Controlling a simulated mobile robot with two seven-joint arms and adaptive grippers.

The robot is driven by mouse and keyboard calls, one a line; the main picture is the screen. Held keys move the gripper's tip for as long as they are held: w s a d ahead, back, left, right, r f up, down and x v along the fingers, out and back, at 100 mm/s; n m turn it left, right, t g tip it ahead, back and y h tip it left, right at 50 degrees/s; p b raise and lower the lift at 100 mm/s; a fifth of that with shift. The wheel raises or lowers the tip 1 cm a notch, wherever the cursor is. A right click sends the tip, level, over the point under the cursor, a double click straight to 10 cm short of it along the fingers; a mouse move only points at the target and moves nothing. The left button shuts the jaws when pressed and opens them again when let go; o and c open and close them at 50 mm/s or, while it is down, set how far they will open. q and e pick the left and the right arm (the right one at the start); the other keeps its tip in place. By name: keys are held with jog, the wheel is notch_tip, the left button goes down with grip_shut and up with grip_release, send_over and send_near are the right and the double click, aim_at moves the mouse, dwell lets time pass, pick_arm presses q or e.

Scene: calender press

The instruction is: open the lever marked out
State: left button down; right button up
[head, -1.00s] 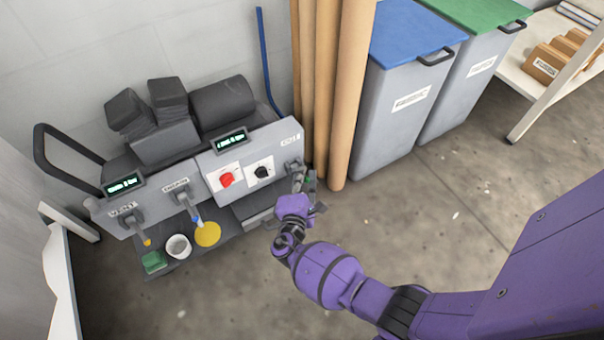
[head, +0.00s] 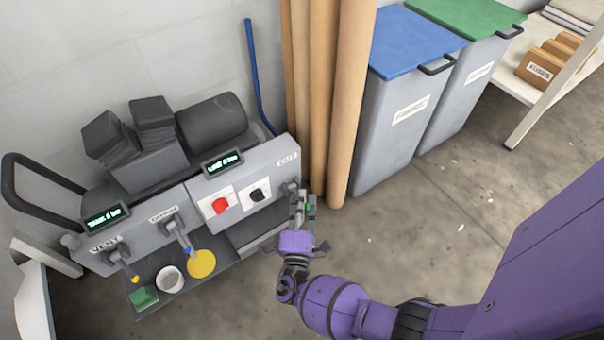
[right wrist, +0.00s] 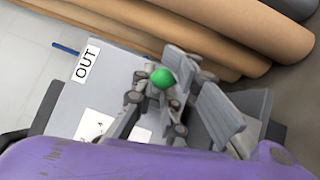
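The OUT label (head: 288,158) is at the right end of the press's front panel; it reads clearly in the right wrist view (right wrist: 86,64). Below it is the OUT lever (head: 292,188), mostly hidden by my right gripper (head: 304,203). Its green knob (right wrist: 162,78) shows between the fingers of my right gripper (right wrist: 168,92) in the right wrist view. The fingers stand apart on either side of the knob; firm contact is not visible. My left gripper is not in view.
The VENT lever (head: 122,262) and another lever (head: 180,236) are on the panel's left part. A red knob (head: 221,206) and black knob (head: 257,195) sit mid-panel. Brown rolls (head: 350,100) stand close behind my right gripper.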

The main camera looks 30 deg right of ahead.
jog(key=shift+o, duration=1.4)
jog(key=shift+s+d, duration=0.2)
jog(key=shift+a, duration=0.1)
jog(key=shift+r, duration=0.1)
